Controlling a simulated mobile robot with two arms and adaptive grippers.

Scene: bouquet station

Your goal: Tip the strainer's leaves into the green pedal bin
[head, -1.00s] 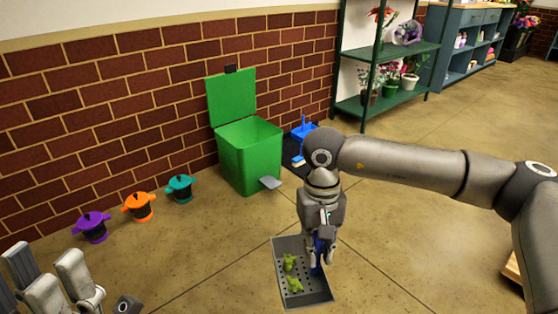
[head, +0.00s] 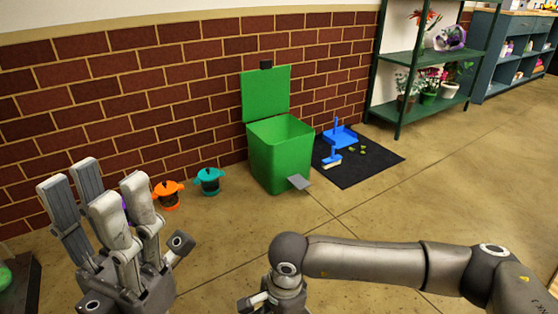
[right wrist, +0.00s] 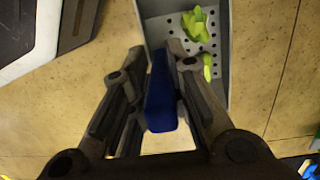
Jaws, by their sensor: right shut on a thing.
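The green pedal bin (head: 280,160) stands against the brick wall in the head view, its lid (head: 266,93) raised and grey pedal (head: 299,182) in front. The grey perforated strainer (right wrist: 238,60) shows in the right wrist view with green leaves (right wrist: 196,26) in it; it is out of the head view. My right gripper (right wrist: 157,60) is shut on the strainer's blue handle (right wrist: 160,95). In the head view its fingers are cut off below the frame. My left gripper (head: 130,220) is open and empty at the lower left, fingers spread, apart from the bin.
A black mat (head: 372,170) right of the bin holds a blue dustpan (head: 342,136), a brush (head: 332,161) and small green bits. An orange pot (head: 168,194) and teal pot (head: 209,181) stand along the wall. A green shelf (head: 420,102) stands behind. Floor before the bin is clear.

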